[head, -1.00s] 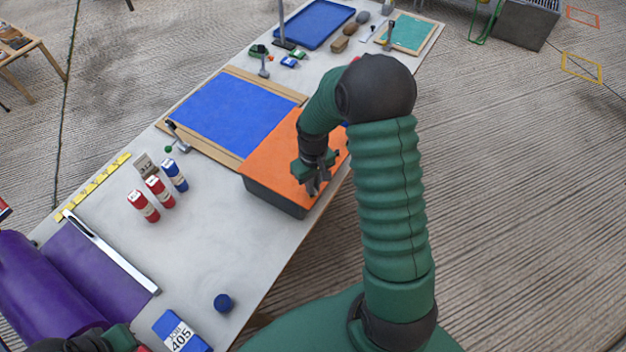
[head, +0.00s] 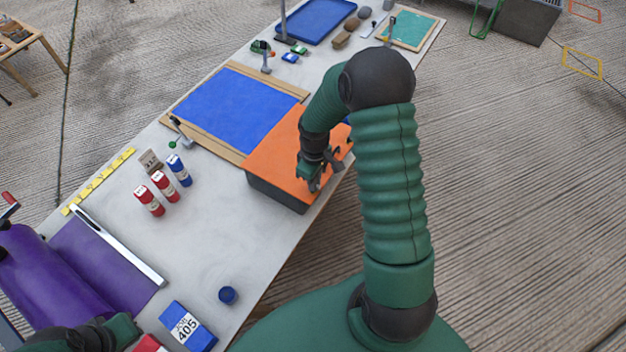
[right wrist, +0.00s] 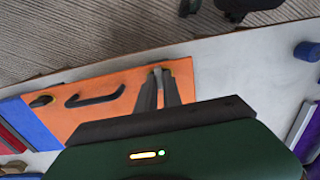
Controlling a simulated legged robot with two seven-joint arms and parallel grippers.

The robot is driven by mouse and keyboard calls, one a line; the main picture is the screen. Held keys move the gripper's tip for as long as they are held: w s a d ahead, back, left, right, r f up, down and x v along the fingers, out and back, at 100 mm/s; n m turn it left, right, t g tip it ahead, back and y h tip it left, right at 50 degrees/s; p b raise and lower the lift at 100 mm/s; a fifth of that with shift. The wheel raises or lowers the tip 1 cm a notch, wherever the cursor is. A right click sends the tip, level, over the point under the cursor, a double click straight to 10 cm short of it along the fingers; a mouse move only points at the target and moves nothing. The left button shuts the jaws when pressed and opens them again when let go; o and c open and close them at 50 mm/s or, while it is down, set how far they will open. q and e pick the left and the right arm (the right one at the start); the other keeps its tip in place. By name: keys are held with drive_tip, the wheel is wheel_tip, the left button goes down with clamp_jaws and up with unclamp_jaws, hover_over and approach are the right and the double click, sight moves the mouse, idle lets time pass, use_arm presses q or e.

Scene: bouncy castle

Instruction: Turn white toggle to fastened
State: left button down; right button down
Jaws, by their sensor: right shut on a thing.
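An orange-topped dark box (head: 285,150) stands at the table's near right edge. My right gripper (head: 316,184) is down at the box's orange top, near its front corner. In the right wrist view its two fingers (right wrist: 158,88) close together on a small pale toggle (right wrist: 157,73) with a brownish, round base. The fingers hide most of the toggle, so its turn angle cannot be read. In the head view the gripper covers it. Part of my left arm shows at the lower left; its fingers cannot be made out.
The orange top also carries a dark bar handle (right wrist: 95,98) and a second fitting (right wrist: 41,101). A blue panel in a wooden frame (head: 235,108) lies beside the box. Red and blue cans (head: 163,187), a blue cap (head: 228,295) and a purple roll (head: 45,265) are on the table.

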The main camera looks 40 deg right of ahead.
drive_tip(key=shift+s+f, duration=0.1)
drive_tip(key=shift+s, duration=0.2)
drive_tip(key=c, duration=1.5)
unclamp_jaws()
drive_tip(key=shift+d, duration=0.1)
wheel_tip(320, 180, up, 17)
drive_tip(key=shift+d, duration=0.1)
